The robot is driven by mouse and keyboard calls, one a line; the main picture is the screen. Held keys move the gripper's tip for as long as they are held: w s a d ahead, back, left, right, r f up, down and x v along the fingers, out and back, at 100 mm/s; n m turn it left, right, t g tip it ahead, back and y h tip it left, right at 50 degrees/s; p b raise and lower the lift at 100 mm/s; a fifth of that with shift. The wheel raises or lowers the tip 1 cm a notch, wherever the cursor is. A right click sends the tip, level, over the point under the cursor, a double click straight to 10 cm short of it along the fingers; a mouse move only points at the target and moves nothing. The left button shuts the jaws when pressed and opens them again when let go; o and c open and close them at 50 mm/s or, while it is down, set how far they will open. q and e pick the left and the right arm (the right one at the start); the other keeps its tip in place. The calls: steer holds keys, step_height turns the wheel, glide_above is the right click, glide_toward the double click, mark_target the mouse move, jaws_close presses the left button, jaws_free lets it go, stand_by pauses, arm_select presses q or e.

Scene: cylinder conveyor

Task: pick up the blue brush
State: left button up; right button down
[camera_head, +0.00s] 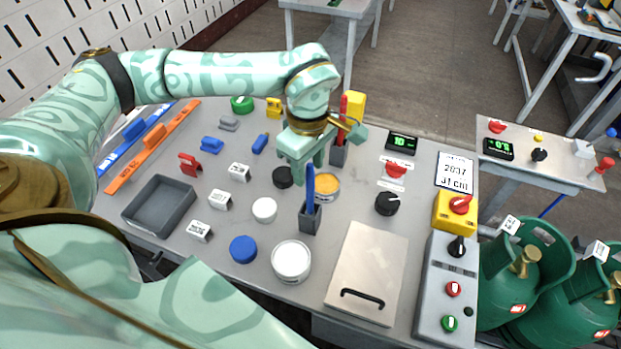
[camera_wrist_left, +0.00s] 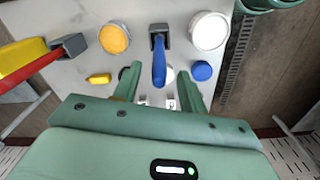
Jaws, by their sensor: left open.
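The blue brush (camera_head: 310,182) stands handle-up in a small dark grey holder (camera_head: 310,219) near the middle of the table. My left gripper (camera_head: 301,172) is open and empty, just behind and left of the brush's upper end in the head view. In the left wrist view the blue brush (camera_wrist_left: 158,66) points toward the camera, its end appearing in the gap between my open fingers (camera_wrist_left: 160,78). Its grey holder (camera_wrist_left: 159,37) shows beyond it. I see no contact between fingers and brush. The brush's lower end is hidden in the holder. My right gripper is out of view.
A red brush (camera_head: 343,107) stands in another holder behind, beside a yellow block (camera_head: 355,104). An orange-topped can (camera_head: 327,187) and a white can (camera_head: 291,261) flank the blue brush's holder. A metal plate with a black handle (camera_head: 367,274) lies at front right. A grey tray (camera_head: 142,222) sits left.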

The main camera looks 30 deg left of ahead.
mark_target(310, 200)
arm_select(q)
step_height(310, 200, down, 3)
steer(key=shift+w+r, duration=0.1)
jaws_close()
